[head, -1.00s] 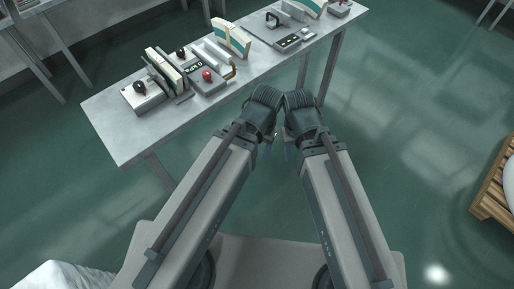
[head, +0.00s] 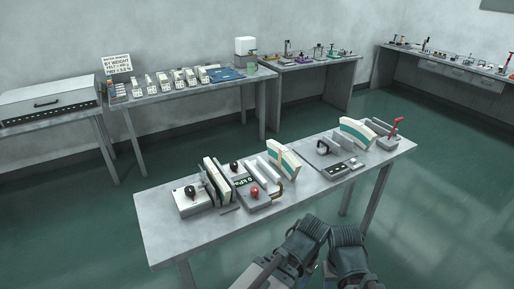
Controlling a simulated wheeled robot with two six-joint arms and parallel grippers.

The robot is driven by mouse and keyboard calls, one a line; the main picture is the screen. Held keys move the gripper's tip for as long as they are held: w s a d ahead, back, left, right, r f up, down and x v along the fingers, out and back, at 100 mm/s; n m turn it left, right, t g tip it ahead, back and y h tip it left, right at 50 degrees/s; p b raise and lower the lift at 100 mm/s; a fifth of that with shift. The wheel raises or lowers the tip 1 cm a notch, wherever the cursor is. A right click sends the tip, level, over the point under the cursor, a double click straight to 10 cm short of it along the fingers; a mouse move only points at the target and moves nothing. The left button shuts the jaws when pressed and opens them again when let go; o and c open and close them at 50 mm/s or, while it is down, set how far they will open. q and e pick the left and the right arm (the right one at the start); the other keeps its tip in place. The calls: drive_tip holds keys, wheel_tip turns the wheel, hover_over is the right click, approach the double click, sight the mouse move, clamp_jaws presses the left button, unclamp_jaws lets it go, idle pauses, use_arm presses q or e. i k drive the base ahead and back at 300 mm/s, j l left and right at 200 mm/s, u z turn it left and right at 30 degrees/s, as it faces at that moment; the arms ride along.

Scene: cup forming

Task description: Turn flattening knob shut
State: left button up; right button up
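On the near metal table (head: 165,240) stands a forming device with a black round knob (head: 191,190) on a pale base at its left end. Upright dark and white plates (head: 218,182) stand beside it. A second black knob (head: 234,166) sits behind a unit with a small dark display (head: 243,181) and a red knob (head: 254,191). I cannot tell which knob is the flattening one. My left gripper (head: 307,240) and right gripper (head: 348,247) are side by side at the bottom, in front of the table and apart from the knobs. Their fingertips are hidden.
A second device with a dark button panel (head: 335,169), a curved white-teal gauge (head: 357,131) and a red lever (head: 396,127) fills the table's right side. Benches (head: 190,93) with small parts line the back wall. Green floor (head: 450,215) is open to the right.

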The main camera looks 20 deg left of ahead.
sight(190, 191)
drive_tip(key=j+u, duration=0.1)
drive_tip(key=u, duration=0.3)
drive_tip(key=j+u, duration=0.15)
drive_tip(key=u, duration=0.2)
drive_tip(key=j+u, duration=0.15)
drive_tip(key=u, duration=0.25)
